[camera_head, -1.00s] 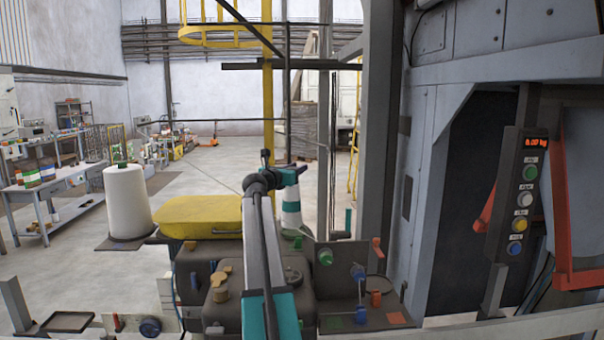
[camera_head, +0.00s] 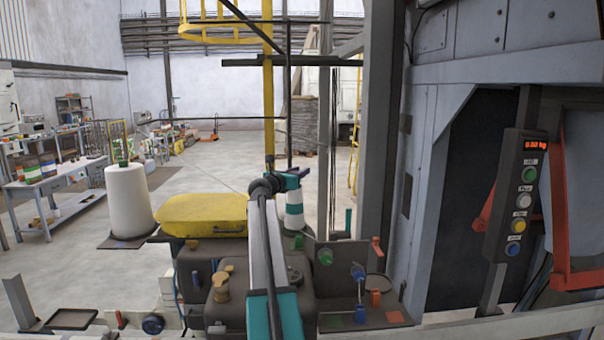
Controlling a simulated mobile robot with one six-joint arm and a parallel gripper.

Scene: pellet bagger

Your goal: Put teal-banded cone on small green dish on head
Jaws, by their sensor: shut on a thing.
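A yellow lid (camera_head: 203,214) lies left of my arm, with a big white roll (camera_head: 129,200) beyond it. A green knob (camera_head: 325,257) and a blue knob (camera_head: 357,271) stand close on the right. A button panel (camera_head: 518,200) hangs farther right.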

